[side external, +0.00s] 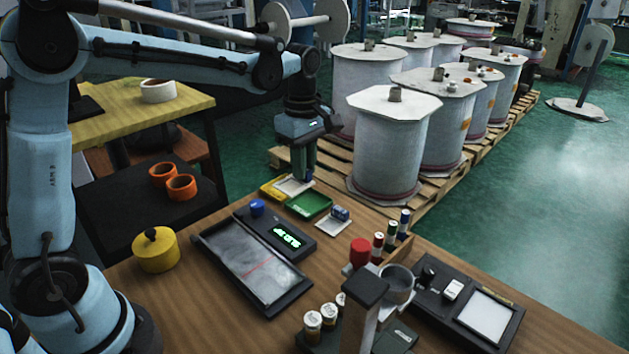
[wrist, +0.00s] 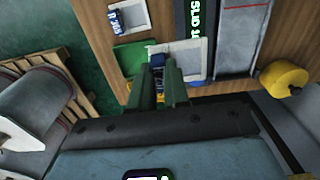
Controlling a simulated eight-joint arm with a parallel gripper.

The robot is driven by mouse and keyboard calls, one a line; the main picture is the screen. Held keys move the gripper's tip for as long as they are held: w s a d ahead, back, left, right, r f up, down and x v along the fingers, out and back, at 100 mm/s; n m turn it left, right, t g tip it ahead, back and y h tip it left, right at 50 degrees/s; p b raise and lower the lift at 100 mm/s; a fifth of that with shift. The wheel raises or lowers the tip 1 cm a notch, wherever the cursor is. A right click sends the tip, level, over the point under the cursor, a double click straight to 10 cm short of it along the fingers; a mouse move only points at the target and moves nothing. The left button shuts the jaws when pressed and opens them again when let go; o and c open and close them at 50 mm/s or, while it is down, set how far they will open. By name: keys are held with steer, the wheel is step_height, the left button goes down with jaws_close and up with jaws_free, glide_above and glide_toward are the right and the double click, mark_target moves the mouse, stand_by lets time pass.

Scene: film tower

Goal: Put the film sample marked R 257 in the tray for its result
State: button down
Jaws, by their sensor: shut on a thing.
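My gripper (side external: 303,170) is above the small trays, pointing down; its fingers also show in the wrist view (wrist: 163,85). It is shut on a small film sample, of which a blue part shows between the fingertips (wrist: 157,61). The held sample's marking is not readable. Below are a yellow tray (side external: 267,190), a green tray (side external: 307,210) and a white tray (side external: 330,228). A blue-and-white sample (side external: 340,212) lies in the white tray; its label in the wrist view (wrist: 115,20) starts with R. A pale square (wrist: 183,47) shows beside the fingertips.
A black device with a lit green display (side external: 287,236) and a long grey plate (side external: 250,272) lies nearest the trays. A yellow pot (side external: 155,250) stands left. Several coloured vials (side external: 390,240) and a red cap (side external: 360,252) stand right. Large reels on a pallet (side external: 390,150) stand behind.

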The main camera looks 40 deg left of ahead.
steer(key=shift+w+a+f, duration=0.7)
steer(key=shift+w+f, duration=0.6)
steer(key=shift+f, duration=0.5)
steer(key=shift+w+a+f, duration=0.65)
steer(key=shift+w+f, duration=0.7)
steer(key=shift+f, duration=0.4)
steer(key=shift+w+a+f, duration=0.7)
steer(key=shift+w+f, duration=0.6)
steer(key=shift+f, duration=0.5)
steer(key=shift+f, duration=0.2)
steer(key=shift+c, duration=2.4)
jaws_free()
step_height(320, 180, up, 7)
